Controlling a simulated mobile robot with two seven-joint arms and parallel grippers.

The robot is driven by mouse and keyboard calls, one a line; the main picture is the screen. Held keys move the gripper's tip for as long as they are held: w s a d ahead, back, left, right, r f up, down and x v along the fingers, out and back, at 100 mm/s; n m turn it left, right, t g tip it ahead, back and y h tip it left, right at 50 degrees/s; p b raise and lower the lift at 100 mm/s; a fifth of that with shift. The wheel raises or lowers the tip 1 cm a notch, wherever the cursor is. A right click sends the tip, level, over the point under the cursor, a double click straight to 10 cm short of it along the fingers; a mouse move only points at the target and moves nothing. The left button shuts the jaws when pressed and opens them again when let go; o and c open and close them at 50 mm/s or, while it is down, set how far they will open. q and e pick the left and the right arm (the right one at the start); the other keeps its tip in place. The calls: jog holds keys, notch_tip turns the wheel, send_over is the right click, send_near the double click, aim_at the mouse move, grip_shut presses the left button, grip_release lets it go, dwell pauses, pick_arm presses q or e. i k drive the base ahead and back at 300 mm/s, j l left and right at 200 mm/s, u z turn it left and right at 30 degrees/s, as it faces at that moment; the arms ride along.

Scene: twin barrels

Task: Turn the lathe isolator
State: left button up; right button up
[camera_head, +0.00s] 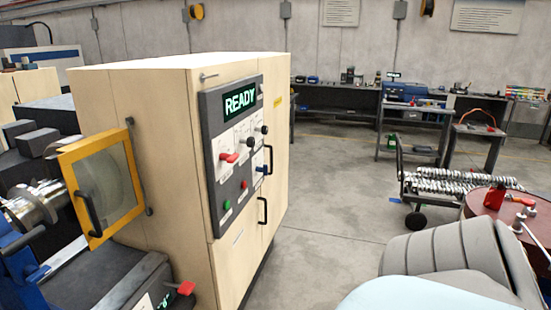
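The beige lathe cabinet (150,150) stands at left centre with a dark control panel (213,130) on its right-hand face. A green-lit display (240,99) on it reads "READY". Below the display, a red lever handle (229,157) sits on a light plate and points roughly sideways; it may be the isolator, but its label is too small to read. Two black knobs (250,141) are to its right. A green button (227,204) and a red button (244,184) sit lower down. Neither of my grippers is in view.
A yellow-framed guard (101,185) and another red lever (185,288) are on the lathe at lower left. A grey ribbed seat-like thing (445,250) fills the lower right. A cart (415,195) and a round red table (510,212) stand right. Floor (330,190) in the middle is clear.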

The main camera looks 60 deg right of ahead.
aim_at(230, 158)
jog(key=k+z, duration=0.1)
jog(key=z, duration=1.45)
